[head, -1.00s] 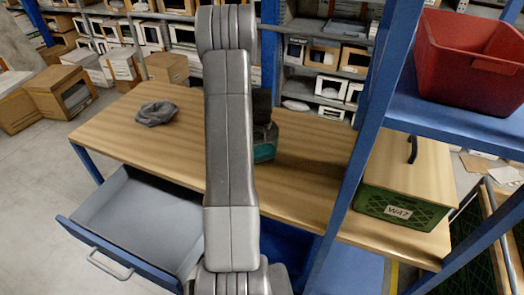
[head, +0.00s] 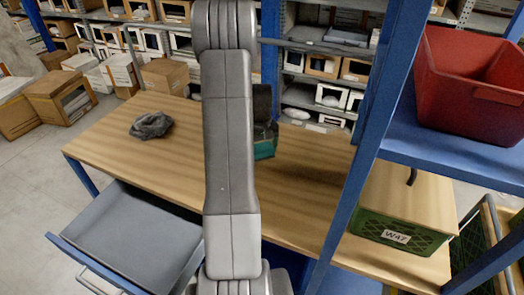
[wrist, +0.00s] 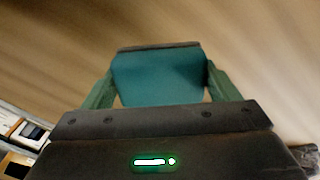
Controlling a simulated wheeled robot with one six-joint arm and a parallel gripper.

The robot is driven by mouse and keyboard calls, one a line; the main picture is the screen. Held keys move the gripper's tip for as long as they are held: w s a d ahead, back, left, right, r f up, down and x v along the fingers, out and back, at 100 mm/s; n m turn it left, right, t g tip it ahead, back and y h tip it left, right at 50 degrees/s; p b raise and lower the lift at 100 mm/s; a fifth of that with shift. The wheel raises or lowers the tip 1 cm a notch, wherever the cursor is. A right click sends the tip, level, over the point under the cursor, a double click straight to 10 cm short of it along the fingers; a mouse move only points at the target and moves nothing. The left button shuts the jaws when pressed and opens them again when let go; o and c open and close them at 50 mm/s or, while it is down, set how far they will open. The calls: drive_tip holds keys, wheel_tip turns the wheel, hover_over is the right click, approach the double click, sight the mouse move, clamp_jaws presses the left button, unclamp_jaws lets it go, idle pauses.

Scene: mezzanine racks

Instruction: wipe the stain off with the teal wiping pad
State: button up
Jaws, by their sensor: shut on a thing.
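My gripper (wrist: 158,86) is shut on the teal wiping pad (wrist: 160,72), which sits between its two greenish fingers in the wrist view. In the head view the pad (head: 265,150) shows as a teal block at the right of my arm, over the wooden tabletop (head: 300,190). I cannot tell whether the pad touches the wood. I make out no clear stain in either view; my arm covers the middle of the table, and the wood is blurred in the wrist view.
A crumpled grey cloth (head: 151,125) lies on the table's left part. A grey drawer (head: 130,235) stands open at the front left. A blue rack post (head: 350,165) rises at the right, by a green crate (head: 385,232) and a red bin (head: 470,85) on a shelf.

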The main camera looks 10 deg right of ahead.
drive_tip(key=shift+r+p, duration=0.6)
drive_tip(key=shift+r, duration=1)
